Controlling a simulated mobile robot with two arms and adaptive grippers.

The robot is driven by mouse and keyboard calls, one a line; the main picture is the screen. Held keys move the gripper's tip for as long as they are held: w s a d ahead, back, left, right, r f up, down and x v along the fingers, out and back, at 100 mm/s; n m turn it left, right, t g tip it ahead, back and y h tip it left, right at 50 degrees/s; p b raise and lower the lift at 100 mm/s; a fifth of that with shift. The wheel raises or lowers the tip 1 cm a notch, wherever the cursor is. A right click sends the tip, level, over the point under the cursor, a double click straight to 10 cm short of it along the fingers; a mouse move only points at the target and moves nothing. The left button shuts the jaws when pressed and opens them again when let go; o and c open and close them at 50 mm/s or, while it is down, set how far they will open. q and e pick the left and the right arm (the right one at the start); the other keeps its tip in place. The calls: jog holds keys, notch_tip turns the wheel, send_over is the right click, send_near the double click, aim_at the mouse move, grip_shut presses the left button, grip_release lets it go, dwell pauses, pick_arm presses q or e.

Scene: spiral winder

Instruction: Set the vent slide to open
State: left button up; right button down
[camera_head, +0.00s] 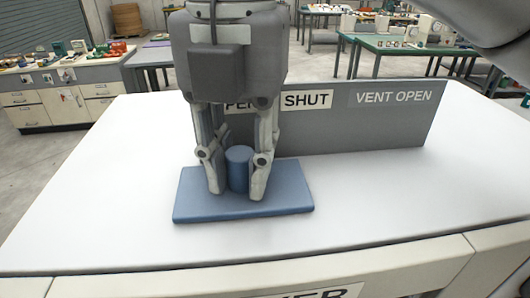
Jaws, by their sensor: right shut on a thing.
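The vent slide is a flat blue plate (285,192) with an upright round blue knob (238,170), lying on the white top. Behind it stands a grey panel (360,130) with an OPEN label (238,107), partly hidden by my gripper, a SHUT label (306,100) to its right and a lettered VENT OPEN sign (394,97) farther right. The knob is in front of the OPEN label. My right gripper (238,180) points down with its fingers shut on the knob, one on each side. My left gripper is out of view.
The white top (400,210) is clear to the right and left of the slide. One of my arm links crosses the upper right corner.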

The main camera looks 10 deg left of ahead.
aim_at(233, 153)
jog(key=shift+a, duration=0.1)
jog(key=c, duration=1.4)
grip_release()
jog(key=shift+a, duration=0.15)
jog(key=shift+o, duration=1.1)
jog(key=shift+s+a, duration=0.1)
jog(key=shift+a, duration=0.05)
notch_tip(233, 153, up, 12)
